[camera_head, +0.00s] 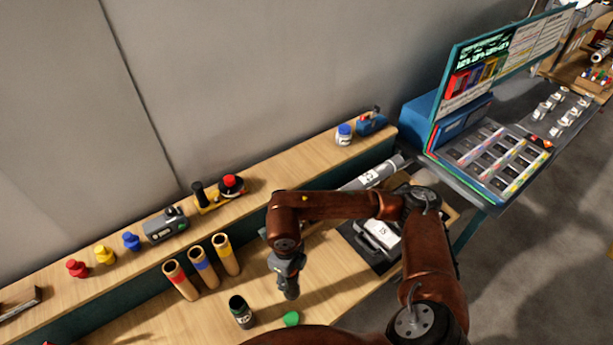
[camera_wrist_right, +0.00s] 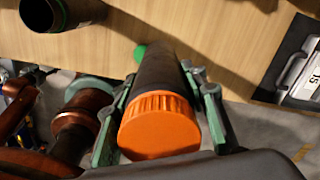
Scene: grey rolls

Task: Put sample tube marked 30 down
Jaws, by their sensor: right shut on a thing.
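A dark sample tube with an orange ridged cap (camera_wrist_right: 160,128) is held in my right gripper (camera_wrist_right: 160,100) in the wrist view, one finger on each side of it. The cap end faces the wrist camera. No number is readable on it, so I cannot confirm the mark 30. In the head view my right gripper (camera_head: 288,278) points down above the wooden bench (camera_head: 325,285); the tube is not clearly visible there. My left gripper is not in view.
A dark open container (camera_head: 241,312) and a green cap (camera_head: 291,318) are on the bench. Three cardboard tubes (camera_head: 203,266) stand left. Small coloured items line the rear shelf (camera_head: 268,181).

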